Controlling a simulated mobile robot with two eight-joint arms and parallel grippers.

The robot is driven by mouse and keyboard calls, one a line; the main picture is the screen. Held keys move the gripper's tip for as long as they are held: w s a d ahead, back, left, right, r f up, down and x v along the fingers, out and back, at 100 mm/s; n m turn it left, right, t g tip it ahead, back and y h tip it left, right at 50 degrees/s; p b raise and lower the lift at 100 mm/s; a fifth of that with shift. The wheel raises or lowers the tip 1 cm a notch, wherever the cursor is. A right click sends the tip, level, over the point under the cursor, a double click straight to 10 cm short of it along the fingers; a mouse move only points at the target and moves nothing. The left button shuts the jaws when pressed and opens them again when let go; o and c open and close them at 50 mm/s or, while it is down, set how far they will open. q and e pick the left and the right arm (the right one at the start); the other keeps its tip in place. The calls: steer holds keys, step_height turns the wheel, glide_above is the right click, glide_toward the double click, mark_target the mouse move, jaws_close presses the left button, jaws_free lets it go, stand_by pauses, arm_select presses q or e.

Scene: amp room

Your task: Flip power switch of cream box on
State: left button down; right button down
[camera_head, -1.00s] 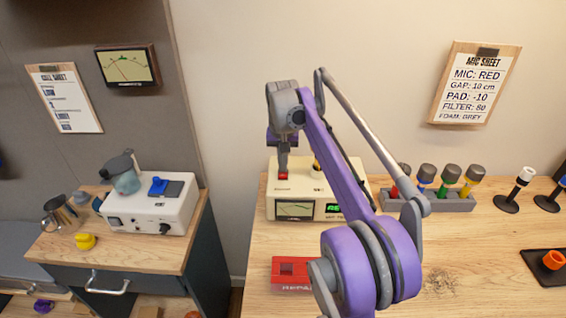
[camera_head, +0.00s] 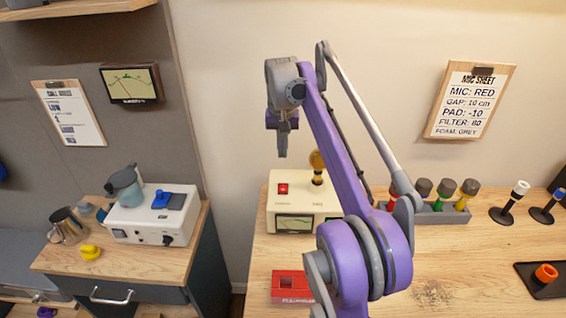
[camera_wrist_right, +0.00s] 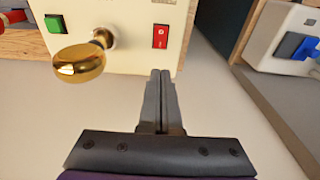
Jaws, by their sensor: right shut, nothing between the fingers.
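The cream box (camera_head: 278,207) stands on the wooden table, with a meter on its front. A red power switch (camera_head: 284,188) is on its top, beside a gold-coloured knob (camera_head: 317,165). My right gripper (camera_head: 283,153) is shut and empty, pointing down above the red switch and apart from it. In the right wrist view the shut fingers (camera_wrist_right: 160,73) point towards the red switch (camera_wrist_right: 160,36), with the gold knob (camera_wrist_right: 78,62) and a green button (camera_wrist_right: 55,23) to the left. My right arm hides the box's right side. My left gripper is out of view.
A red block (camera_head: 291,287) lies in front of the box. A grey rack (camera_head: 430,215) with coloured microphones stands to the right. A white box (camera_head: 150,220) is on the left cabinet.

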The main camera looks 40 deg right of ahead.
step_height(320, 180, up, 4)
steer(key=shift+w+d+r+p, duration=0.1)
steer(key=shift+d+p, duration=0.05)
steer(key=shift+p, duration=0.25)
stand_by(0.4)
